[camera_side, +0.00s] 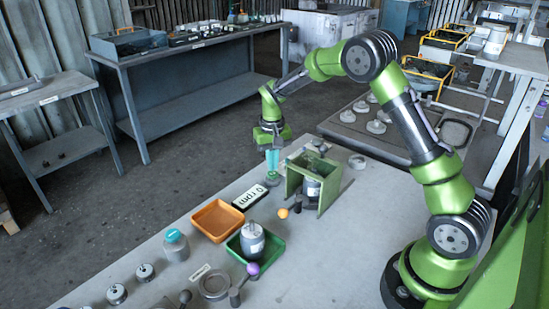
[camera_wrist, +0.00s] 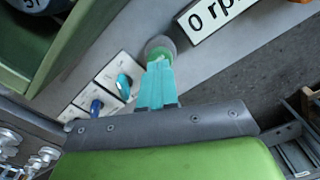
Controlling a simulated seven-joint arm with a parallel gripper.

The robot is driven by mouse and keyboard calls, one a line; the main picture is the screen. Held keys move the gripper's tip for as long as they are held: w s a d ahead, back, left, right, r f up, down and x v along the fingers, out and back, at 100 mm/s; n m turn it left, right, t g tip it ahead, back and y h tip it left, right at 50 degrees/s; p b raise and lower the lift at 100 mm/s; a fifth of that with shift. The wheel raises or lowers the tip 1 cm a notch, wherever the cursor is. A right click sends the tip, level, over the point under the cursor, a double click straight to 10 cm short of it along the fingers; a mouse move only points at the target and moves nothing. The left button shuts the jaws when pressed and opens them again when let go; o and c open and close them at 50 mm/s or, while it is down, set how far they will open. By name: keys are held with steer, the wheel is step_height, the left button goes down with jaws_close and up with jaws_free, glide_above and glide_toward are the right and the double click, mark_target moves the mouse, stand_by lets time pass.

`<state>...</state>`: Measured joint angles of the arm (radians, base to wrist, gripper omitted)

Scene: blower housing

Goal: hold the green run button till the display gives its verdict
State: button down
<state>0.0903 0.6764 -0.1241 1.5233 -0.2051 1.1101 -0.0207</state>
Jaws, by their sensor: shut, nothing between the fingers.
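My gripper (camera_side: 272,175) points down with its teal fingers together and nothing between them. In the wrist view its fingertips (camera_wrist: 158,64) are at the green run button (camera_wrist: 158,50), covering part of it. The button sits in a round grey housing. I cannot tell whether the tips touch or press it. The display (camera_side: 250,196) lies beside it and reads "0 rpm"; in the wrist view the display (camera_wrist: 212,18) is cut off by the frame edge. A green stand (camera_side: 294,184) with a grey cylindrical unit (camera_side: 312,188) in it is right of my gripper in the side view.
An orange tray (camera_side: 217,235) looks empty; a green tray (camera_side: 272,258) holds a grey cylinder (camera_side: 252,241). An orange-knobbed lever (camera_side: 283,213) and a purple-knobbed lever (camera_side: 253,268) stand nearby. In the wrist view, a teal knob (camera_wrist: 123,84) and a blue knob (camera_wrist: 96,106) are close to the fingers.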

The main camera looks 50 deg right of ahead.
mark_target(272, 173)
steer(key=shift+f, duration=0.1)
stand_by(0.5)
steer(key=shift+f, duration=1)
stand_by(1.3)
stand_by(1.6)
steer(key=shift+r, duration=0.5)
stand_by(0.3)
steer(key=shift+r, duration=3.05)
